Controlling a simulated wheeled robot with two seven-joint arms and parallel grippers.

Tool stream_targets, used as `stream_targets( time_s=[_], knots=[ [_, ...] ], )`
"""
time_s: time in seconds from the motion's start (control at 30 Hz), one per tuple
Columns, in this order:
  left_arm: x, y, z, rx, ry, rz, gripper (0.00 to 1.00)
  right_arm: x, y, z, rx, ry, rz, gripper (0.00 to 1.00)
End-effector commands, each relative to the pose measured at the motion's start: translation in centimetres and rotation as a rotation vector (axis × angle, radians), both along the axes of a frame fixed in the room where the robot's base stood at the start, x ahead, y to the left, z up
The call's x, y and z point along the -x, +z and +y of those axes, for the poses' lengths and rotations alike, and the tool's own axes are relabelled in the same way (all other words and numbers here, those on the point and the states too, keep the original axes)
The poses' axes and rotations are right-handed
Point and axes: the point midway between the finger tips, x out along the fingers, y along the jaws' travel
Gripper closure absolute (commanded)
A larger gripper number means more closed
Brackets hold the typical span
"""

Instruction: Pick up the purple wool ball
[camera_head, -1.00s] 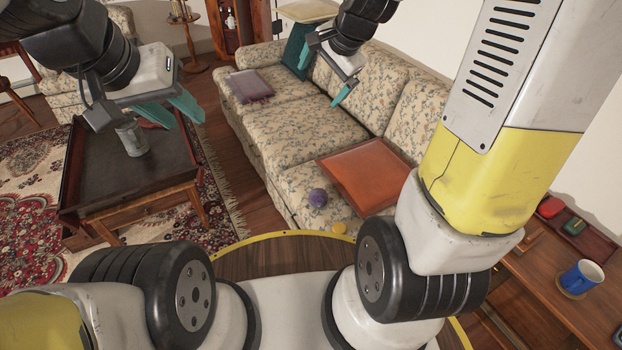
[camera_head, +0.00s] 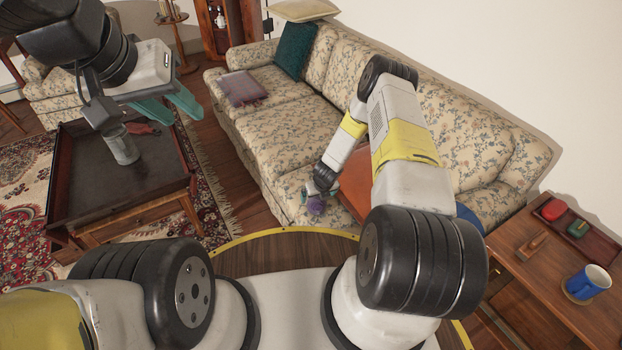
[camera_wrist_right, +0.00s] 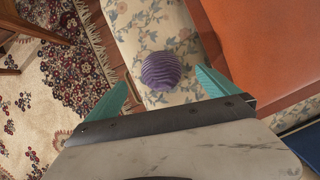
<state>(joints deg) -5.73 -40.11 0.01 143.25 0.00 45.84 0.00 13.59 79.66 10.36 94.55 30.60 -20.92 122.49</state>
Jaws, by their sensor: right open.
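The purple wool ball (camera_head: 316,205) rests on the front edge of the floral sofa seat, beside the orange-brown tray. It also shows in the right wrist view (camera_wrist_right: 161,70), ahead of my right gripper and between the lines of its teal fingers. My right gripper (camera_wrist_right: 168,92) is open and empty, with one finger on each side of the ball's place in the picture. In the head view my right gripper (camera_head: 320,194) is small and partly hidden at the ball. My left gripper (camera_head: 168,106) hangs above the dark coffee table, its teal fingers seen from the side.
The orange-brown tray (camera_wrist_right: 255,45) lies close right of the ball. A side table with a blue mug (camera_head: 590,281) stands right.

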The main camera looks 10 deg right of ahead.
Motion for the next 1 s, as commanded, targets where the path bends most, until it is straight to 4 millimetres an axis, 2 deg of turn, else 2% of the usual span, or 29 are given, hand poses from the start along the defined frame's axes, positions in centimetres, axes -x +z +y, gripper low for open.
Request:
stream_targets(
  time_s=[0.03,0.17,0.6,0.73,0.97,1.0],
  knots=[
    [0.0,0.0,0.0,0.000,0.000,0.000,0.64,0.4,-1.0,0.0,-0.006,-0.027,0.006,0.01],
    [0.0,0.0,0.0,0.000,0.000,0.000,0.64,0.5,-2.5,0.0,-0.010,-0.057,0.011,0.01],
    [0.0,0.0,0.0,0.000,0.000,0.000,0.64,-1.9,-7.7,0.1,-0.009,-0.052,0.011,0.01],
    [0.0,0.0,0.0,0.000,0.000,0.000,0.64,-2.3,-8.6,0.2,-0.010,-0.053,0.013,0.01],
    [0.0,0.0,0.0,0.000,0.000,0.000,0.64,-2.4,-8.7,0.2,-0.011,-0.053,0.012,0.01],
    [0.0,0.0,0.0,0.000,0.000,0.000,0.64,-2.4,-8.7,0.2,-0.011,-0.053,0.012,0.05]
  ],
)
